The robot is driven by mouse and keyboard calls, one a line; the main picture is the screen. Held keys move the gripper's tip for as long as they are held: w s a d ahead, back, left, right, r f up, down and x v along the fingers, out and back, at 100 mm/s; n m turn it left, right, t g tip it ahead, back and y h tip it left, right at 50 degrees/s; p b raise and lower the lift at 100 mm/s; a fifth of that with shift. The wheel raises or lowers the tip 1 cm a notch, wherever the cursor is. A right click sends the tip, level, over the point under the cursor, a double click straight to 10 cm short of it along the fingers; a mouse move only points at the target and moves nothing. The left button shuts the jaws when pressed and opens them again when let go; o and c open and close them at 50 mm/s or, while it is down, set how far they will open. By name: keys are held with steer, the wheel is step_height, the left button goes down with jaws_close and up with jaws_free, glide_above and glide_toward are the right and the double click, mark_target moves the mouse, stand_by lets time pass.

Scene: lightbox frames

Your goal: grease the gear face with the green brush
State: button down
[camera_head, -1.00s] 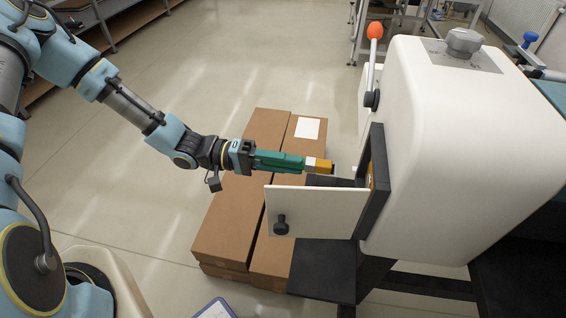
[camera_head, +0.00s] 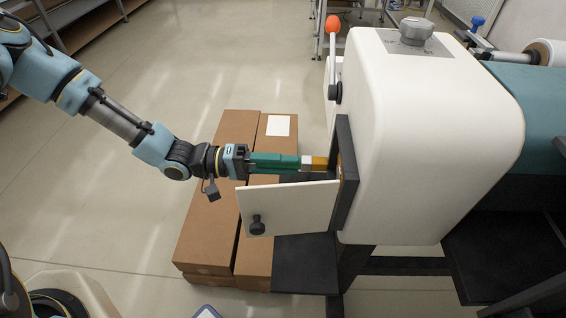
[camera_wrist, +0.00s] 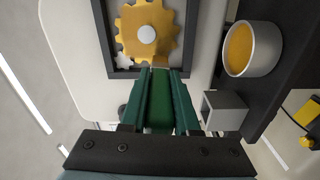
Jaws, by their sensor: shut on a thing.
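My gripper (camera_head: 296,163) is shut on the green brush (camera_wrist: 160,115), whose handle runs between its two green fingers in the wrist view. The brush's orange tip (camera_head: 319,163) points at the dark-framed opening (camera_head: 343,190) in the white machine and is at its near edge. The yellow-orange gear (camera_wrist: 137,22), with a pale hub, sits inside that opening in the wrist view. The brush end shows just below the gear's lower teeth; I cannot tell whether it touches. A metal cup of amber grease (camera_wrist: 240,48) stands to the right of the gear in the wrist view.
The white hinged door (camera_head: 290,207) with a black knob stands open below my gripper. A square grey holder (camera_wrist: 223,108) is on the dark shelf beside the cup. Brown boxes (camera_head: 215,232) lie under the arm. A red-knobbed lever (camera_head: 333,25) rises above the opening.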

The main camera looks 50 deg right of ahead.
steer(key=shift+x, duration=1.05)
stand_by(0.4)
steer(key=shift+s+a+p, duration=0.25)
steer(key=shift+s+a, duration=0.25)
steer(key=shift+a, duration=0.3)
steer(key=shift+s+a+p, duration=0.2)
steer(key=shift+s+a, duration=0.3)
steer(key=shift+a, duration=0.3)
steer(key=s+a+p, duration=0.2)
steer(key=a, duration=0.1)
steer(key=shift+s+a+r, duration=0.1)
steer(key=shift+s+a, duration=0.15)
steer(key=shift+s, duration=0.15)
steer(key=shift+w+d+b, duration=0.25)
steer(key=shift+w+d, duration=0.55)
steer(key=shift+d, duration=0.3)
steer(key=shift+w+d+b, duration=0.25)
steer(key=shift+w+d, duration=0.6)
steer(key=shift+d, duration=0.3)
steer(key=shift+w+d+b, duration=0.25)
steer(key=shift+w+d, duration=0.55)
steer(key=shift+d, duration=0.3)
